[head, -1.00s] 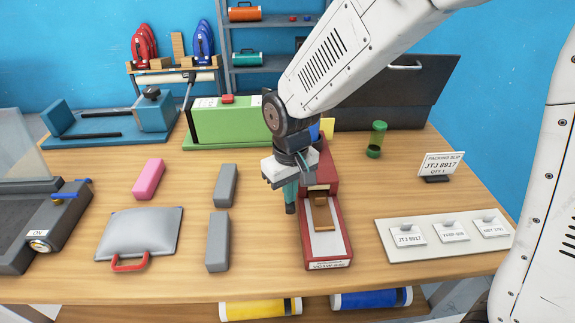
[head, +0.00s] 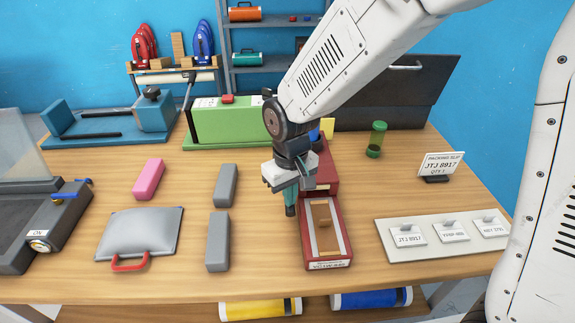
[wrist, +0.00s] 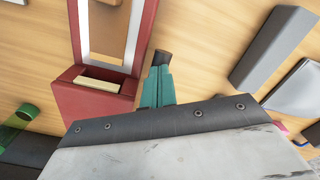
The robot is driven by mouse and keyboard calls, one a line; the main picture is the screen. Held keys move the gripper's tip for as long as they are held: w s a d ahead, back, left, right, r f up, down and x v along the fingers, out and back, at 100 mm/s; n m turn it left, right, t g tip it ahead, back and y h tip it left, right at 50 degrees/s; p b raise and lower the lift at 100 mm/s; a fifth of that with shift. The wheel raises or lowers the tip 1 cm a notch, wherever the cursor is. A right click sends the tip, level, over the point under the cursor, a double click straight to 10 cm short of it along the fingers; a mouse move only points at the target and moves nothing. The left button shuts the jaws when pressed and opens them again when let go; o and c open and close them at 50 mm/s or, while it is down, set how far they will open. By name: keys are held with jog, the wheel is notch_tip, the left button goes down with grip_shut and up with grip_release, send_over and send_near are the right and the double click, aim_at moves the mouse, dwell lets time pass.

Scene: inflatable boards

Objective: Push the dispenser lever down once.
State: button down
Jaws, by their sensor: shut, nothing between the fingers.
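The red dispenser (head: 340,235) stands at the middle right of the table, with pale rails and a front label. A flat brown piece (head: 323,225) lies between its rails; I cannot tell whether it is the lever or a dispensed piece. In the wrist view the red body (wrist: 95,105) shows a cream block (wrist: 97,84) in a slot and a brown strip (wrist: 107,30) between the rails. My gripper (head: 291,211) is shut and empty, its teal fingers pointing down just left of the dispenser. In the wrist view the fingers (wrist: 160,62) are beside the body; contact is unclear.
Two grey blocks (head: 218,241) and a grey pad with a red handle (head: 140,232) lie to the left. A green box (head: 230,124) with a black lever stands behind. A tag board (head: 480,248), a green cylinder (head: 376,140) and a packing slip (head: 440,166) are right.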

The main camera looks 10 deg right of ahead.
notch_tip(320, 180, up, 11)
jog(key=shift+f, duration=0.2)
dwell(0.6)
dwell(0.6)
jog(key=s+d+r+m, duration=0.2)
jog(key=s+d+r, duration=0.1)
jog(key=s+d, duration=0.6)
jog(key=s+d+r+m+t, duration=0.1)
jog(key=s+d+r+m, duration=0.2)
jog(key=s+d, duration=0.7)
jog(key=shift+s+d+r+m, duration=0.3)
jog(key=shift+d+r, duration=0.35)
jog(key=shift+d, duration=0.25)
